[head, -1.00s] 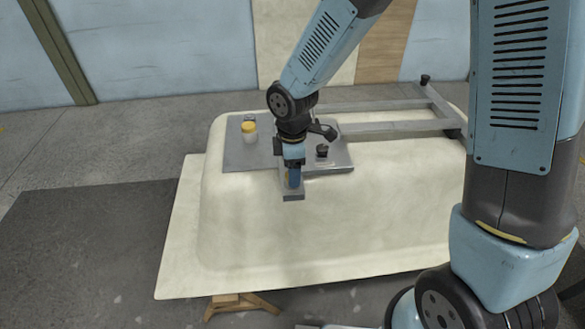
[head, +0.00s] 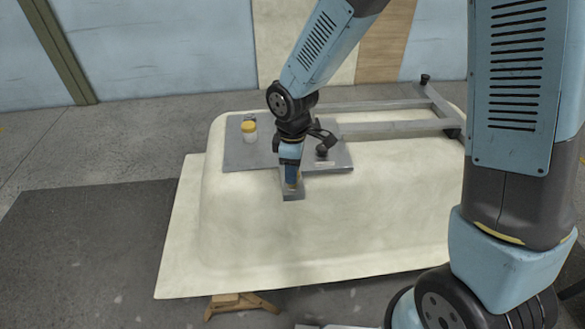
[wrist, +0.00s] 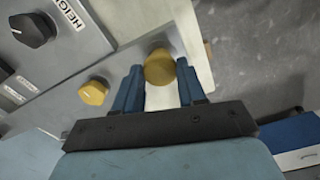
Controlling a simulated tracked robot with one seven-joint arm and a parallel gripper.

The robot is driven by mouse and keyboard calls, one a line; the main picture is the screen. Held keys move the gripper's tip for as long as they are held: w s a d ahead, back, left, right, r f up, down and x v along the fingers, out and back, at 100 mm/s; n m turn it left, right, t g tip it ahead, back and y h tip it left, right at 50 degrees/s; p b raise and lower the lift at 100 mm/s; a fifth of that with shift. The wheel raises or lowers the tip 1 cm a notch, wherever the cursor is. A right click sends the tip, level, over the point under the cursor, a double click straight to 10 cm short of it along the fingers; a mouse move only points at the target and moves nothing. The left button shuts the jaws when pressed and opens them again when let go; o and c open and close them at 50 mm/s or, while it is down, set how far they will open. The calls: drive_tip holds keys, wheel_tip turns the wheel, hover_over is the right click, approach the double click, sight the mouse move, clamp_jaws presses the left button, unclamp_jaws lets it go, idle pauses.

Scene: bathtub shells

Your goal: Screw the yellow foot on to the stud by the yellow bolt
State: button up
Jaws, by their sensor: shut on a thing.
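The yellow foot (wrist: 160,66) is a round yellow piece between the two blue fingertips of my gripper (wrist: 161,76) in the wrist view. My gripper is shut on it, over the tab (wrist: 168,37) of the grey plate. In the head view my gripper (head: 292,181) points down at this tab (head: 292,196), with a little yellow showing at the tips. The yellow bolt (wrist: 93,91) sits on the plate, left of the fingers in the wrist view; my arm hides it in the head view. The stud is hidden, so how far the foot is seated cannot be told.
The grey plate (head: 236,157) lies on the upturned cream tub shell (head: 230,230). A grey frame (head: 395,127) runs along the back right.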

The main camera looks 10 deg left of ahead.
drive_tip(key=m, duration=0.5)
drive_tip(key=shift+m, duration=0.3)
drive_tip(key=m, duration=0.4)
drive_tip(key=shift+w+m, duration=0.1)
drive_tip(key=shift+m, duration=0.2)
drive_tip(key=o, duration=1.2)
drive_tip(key=shift+c, duration=0.8)
